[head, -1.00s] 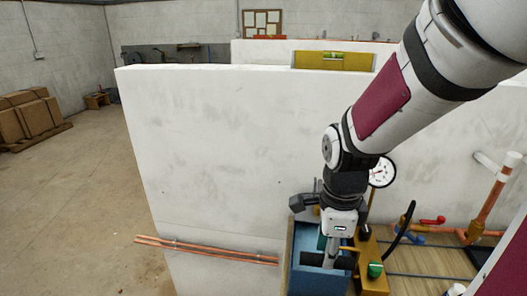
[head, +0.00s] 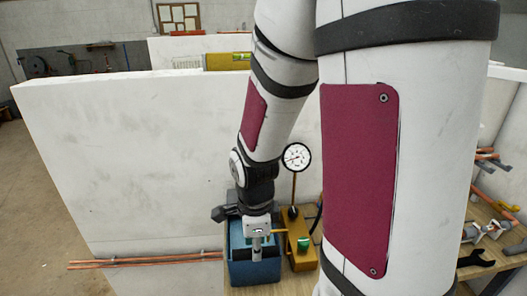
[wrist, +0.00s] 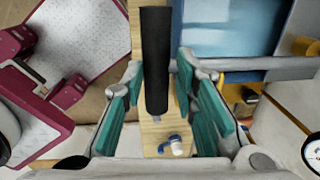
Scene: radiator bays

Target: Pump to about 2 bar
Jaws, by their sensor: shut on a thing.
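The test pump has a blue tank (head: 252,272), a yellow-brown block (head: 300,260) with a green knob (head: 303,243), and a round white gauge (head: 297,157) on a thin post. The gauge's dark needle shows, but its numbers are too small to read. My gripper (head: 257,232) points down over the tank. In the wrist view its teal-padded fingers (wrist: 160,85) are on either side of a black lever grip (wrist: 155,55), shut on it. The tank also shows at the top right of the wrist view (wrist: 225,25). The lever's lower end is hidden in the head view.
A white wall panel (head: 120,150) stands behind the pump, with a yellow spirit level (head: 228,61) beyond its top. Copper pipes (head: 145,260) run along its lower left. Pipe fittings and a dark spanner (head: 475,258) lie at the right. My arm covers the middle right.

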